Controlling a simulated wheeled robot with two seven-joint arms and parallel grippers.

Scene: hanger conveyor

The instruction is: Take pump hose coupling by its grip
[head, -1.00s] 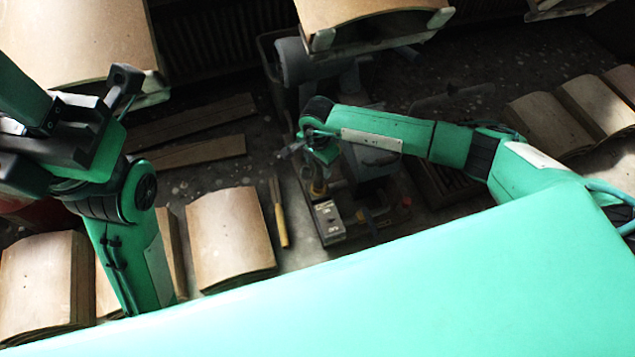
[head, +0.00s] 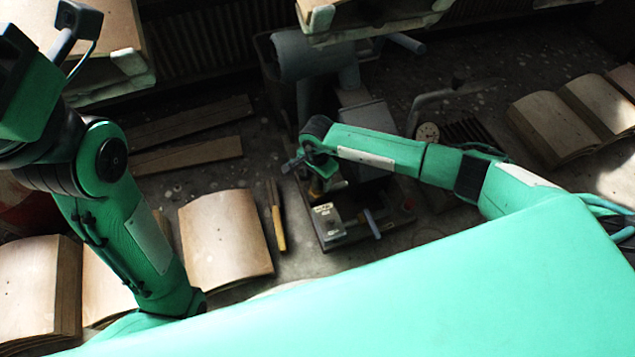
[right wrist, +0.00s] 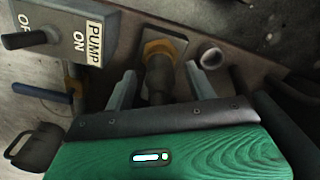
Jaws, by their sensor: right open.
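The pump hose coupling (right wrist: 158,72) shows in the right wrist view as a dark, stubby piece with a yellow-orange collar, on a pale plate. My right gripper (right wrist: 160,78) is open, with one finger on each side of the coupling and a visible gap to each. Its lower end is hidden behind the gripper body.
A grey switch box (right wrist: 62,32) marked PUMP, ON and OFF, with a black lever, stands left of the coupling. A blue-handled part (right wrist: 42,92) and an open pipe end (right wrist: 211,57) are close by.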

